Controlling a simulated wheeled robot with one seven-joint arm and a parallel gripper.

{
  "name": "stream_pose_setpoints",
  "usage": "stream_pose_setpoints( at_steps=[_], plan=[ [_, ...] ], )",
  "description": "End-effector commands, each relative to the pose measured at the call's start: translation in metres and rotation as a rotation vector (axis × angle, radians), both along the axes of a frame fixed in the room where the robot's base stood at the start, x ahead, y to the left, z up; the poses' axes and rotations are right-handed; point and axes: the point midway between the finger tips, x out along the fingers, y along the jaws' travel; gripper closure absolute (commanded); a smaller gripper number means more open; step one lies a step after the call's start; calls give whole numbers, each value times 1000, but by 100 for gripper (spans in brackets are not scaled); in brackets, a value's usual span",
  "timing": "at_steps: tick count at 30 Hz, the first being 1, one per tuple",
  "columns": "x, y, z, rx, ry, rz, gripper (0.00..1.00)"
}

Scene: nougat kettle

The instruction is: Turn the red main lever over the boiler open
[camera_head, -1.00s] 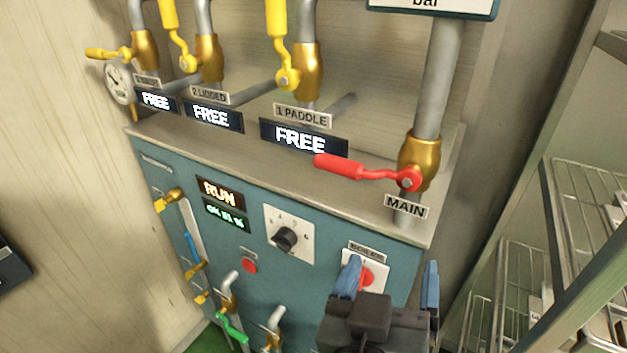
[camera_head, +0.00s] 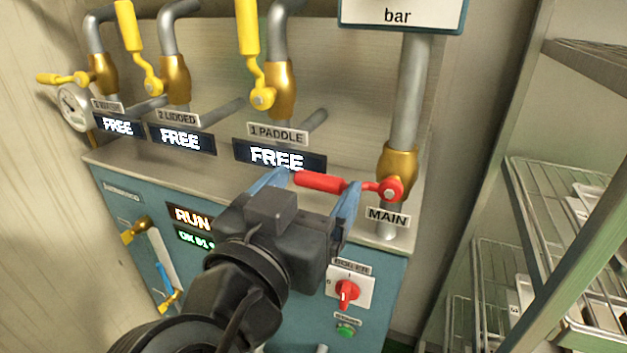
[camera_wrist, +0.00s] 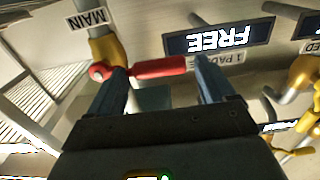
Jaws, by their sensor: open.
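The red main lever (camera_head: 321,182) is on the brass valve (camera_head: 397,171) of the thick grey pipe above the MAIN label. Its handle points left, across the pipe. My gripper (camera_head: 312,185) is open at the lever. One blue finger is near the handle's left end and the other is near its thin neck by the pivot. In the wrist view the lever (camera_wrist: 158,69) runs across between and beyond the fingertips (camera_wrist: 157,70). I cannot tell whether either finger touches it. The teal boiler cabinet (camera_head: 130,205) is below, partly hidden by my arm.
Yellow levers (camera_head: 247,40) stand on brass valves to the left, above displays reading FREE (camera_head: 277,157). A red rotary switch (camera_head: 347,293) and a green button (camera_head: 346,330) are on the cabinet front. A wire shelf rack (camera_head: 540,215) stands at the right.

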Motion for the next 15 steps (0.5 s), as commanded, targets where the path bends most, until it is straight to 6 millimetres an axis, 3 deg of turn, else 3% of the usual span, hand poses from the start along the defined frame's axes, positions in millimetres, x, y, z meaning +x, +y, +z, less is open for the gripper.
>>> stream_pose_setpoints(
  at_steps=[12, 15],
  plan=[
    [11, -4, 0, 1, 0, 0, 17],
    [10, -4, 0, 0, 0, 0, 26]
  ],
)
